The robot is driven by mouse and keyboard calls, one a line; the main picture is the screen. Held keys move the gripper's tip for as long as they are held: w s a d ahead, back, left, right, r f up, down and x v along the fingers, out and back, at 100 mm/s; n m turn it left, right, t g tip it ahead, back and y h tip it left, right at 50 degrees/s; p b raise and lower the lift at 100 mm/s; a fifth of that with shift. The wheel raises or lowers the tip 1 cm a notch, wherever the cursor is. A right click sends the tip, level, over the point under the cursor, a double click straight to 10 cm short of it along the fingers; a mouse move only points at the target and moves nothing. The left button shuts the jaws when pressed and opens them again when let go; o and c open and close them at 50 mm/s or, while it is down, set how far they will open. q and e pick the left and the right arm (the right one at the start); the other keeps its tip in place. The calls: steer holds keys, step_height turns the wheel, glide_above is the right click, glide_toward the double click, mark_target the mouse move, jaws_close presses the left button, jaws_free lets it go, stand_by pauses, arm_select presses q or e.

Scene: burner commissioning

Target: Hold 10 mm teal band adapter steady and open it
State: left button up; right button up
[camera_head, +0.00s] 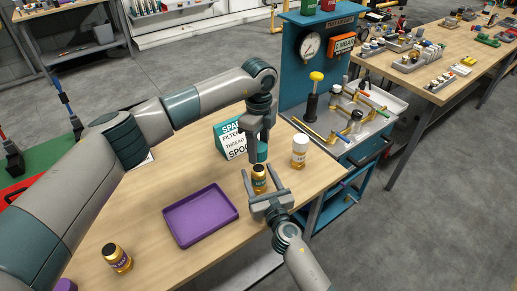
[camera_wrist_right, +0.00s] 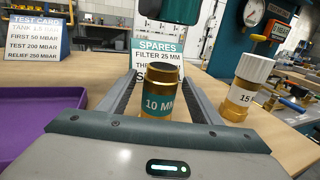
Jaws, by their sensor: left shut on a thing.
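The 10 mm teal band adapter (camera_head: 259,180) stands upright on the wooden table, brass with a dark, uncapped top. In the right wrist view the adapter (camera_wrist_right: 161,95) shows its teal band marked 10 MM. My right gripper (camera_head: 261,176) has its fingers on either side of the adapter, with a gap visible in the head view. My left gripper (camera_head: 258,142) points down above and behind the adapter, shut on a teal cap (camera_head: 262,153). The cap is apart from the adapter.
A purple tray (camera_head: 201,214) lies left of the adapter. A white-capped 15 mm adapter (camera_head: 300,152) stands to the right. Another brass adapter (camera_head: 116,258) stands at the near left. The spares sign (camera_head: 230,139) stands behind. A blue test bench (camera_head: 300,75) adjoins the far right.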

stand_by(0.3)
arm_select(q)
steer(key=shift+f, duration=0.1)
arm_select(e)
steer(key=v, duration=1.2)
steer(key=shift+d, duration=0.1)
